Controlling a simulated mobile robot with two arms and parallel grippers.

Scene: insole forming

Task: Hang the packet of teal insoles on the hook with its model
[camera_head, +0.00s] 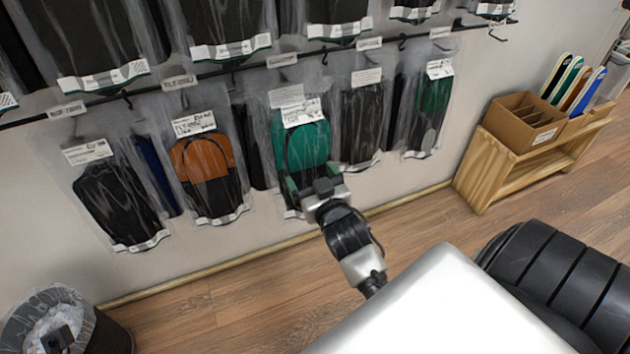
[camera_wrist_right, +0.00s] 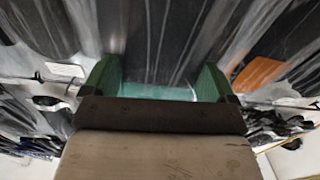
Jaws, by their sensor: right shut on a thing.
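The packet of teal insoles (camera_head: 313,145) is clear plastic with a white label at its top. It hangs upright in front of the wall in the head view, among the lower row of packets. My right gripper (camera_head: 318,192) is at its lower part, shut on it. Whether its top is on a hook or just in front of one cannot be told. A tag (camera_head: 283,60) sits on the rail above it; its text is too small to read.
Packets with black insoles (camera_head: 118,205), orange-and-black insoles (camera_head: 207,170) and dark green insoles (camera_head: 432,105) hang alongside, close together. The rail (camera_head: 225,68) carries several tags. A wooden bench (camera_head: 500,165) with a cardboard box (camera_head: 522,122) stands right. A lined bin (camera_head: 105,335) is lower left.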

